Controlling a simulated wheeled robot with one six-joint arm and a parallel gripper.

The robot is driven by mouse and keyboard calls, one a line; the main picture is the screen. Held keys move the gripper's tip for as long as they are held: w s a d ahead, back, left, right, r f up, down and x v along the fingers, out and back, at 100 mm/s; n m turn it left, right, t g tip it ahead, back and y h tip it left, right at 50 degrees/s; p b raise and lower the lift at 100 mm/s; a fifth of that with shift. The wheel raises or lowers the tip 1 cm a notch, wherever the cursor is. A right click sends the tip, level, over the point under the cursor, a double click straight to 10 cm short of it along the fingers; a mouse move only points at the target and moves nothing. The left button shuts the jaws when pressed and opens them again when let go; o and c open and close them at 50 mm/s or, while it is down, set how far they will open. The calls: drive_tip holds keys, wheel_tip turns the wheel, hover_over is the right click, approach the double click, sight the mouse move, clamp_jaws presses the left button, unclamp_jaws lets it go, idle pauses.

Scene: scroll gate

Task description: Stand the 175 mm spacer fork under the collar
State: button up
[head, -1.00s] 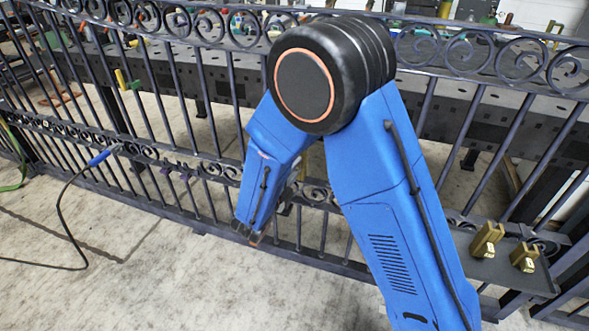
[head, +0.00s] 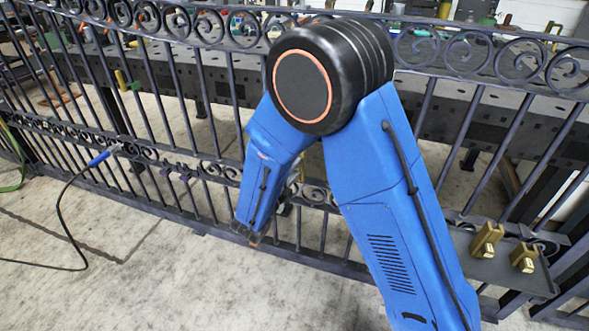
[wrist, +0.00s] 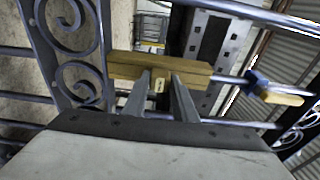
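A brass-coloured spacer fork (wrist: 195,72) is at the fingertips of my gripper (wrist: 162,82) in the wrist view. The fingers sit on either side of its small labelled tab and look closed on it. The label is too small to read. The fork lies along a gate bar, its left end against the scroll band's rail. A blue collar (wrist: 256,82) with a brass-coloured piece is on the same bar, a short gap from the fork's right end. Whether the prongs straddle the bar is hidden. In the head view, my gripper (head: 247,236) is low at the gate, mostly behind my arm.
Two more brass-coloured forks (head: 487,240) (head: 524,257) stand on a dark tray (head: 530,285) at the right. The gate's bars and scroll band (head: 215,168) run across the view. A blue-handled tool with a black cable (head: 70,205) is at the left.

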drive_tip(key=o, duration=0.4)
drive_tip(key=shift+f, duration=0.1)
drive_tip(key=v, duration=1.7)
drive_tip(key=shift+s, duration=0.15)
